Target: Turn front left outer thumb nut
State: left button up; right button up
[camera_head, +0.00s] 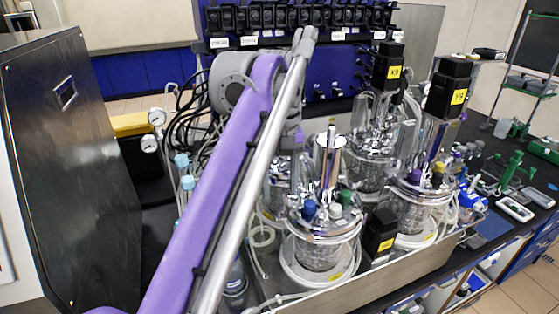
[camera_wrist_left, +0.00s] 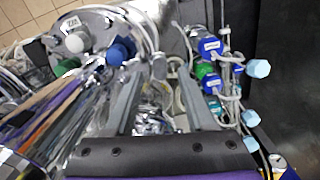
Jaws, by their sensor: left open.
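The front left glass vessel (camera_head: 320,252) has a shiny metal head plate with blue, white and green caps. In the head view my purple left arm comes from the lower left, and my left gripper (camera_head: 296,165) hangs down at the left side of this head plate. In the wrist view the two grey fingers of my left gripper (camera_wrist_left: 160,72) are apart, with nothing clearly held between them. The head plate (camera_wrist_left: 105,18) is at the upper left there, beside the left finger. I cannot make out the outer thumb nut. My right gripper is not in view.
More vessels with black motors (camera_head: 388,66) stand behind and to the right. A black box (camera_head: 380,232) sits right of the front vessel. Bottles with light blue caps (camera_head: 182,160) and hoses crowd the left. A metal tray wall (camera_head: 400,280) runs along the front.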

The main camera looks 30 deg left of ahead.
aim_at(279, 201)
pick_arm(q)
notch_tip(279, 201, up, 8)
jog(key=shift+r, duration=0.15)
dwell(0.4)
dwell(0.4)
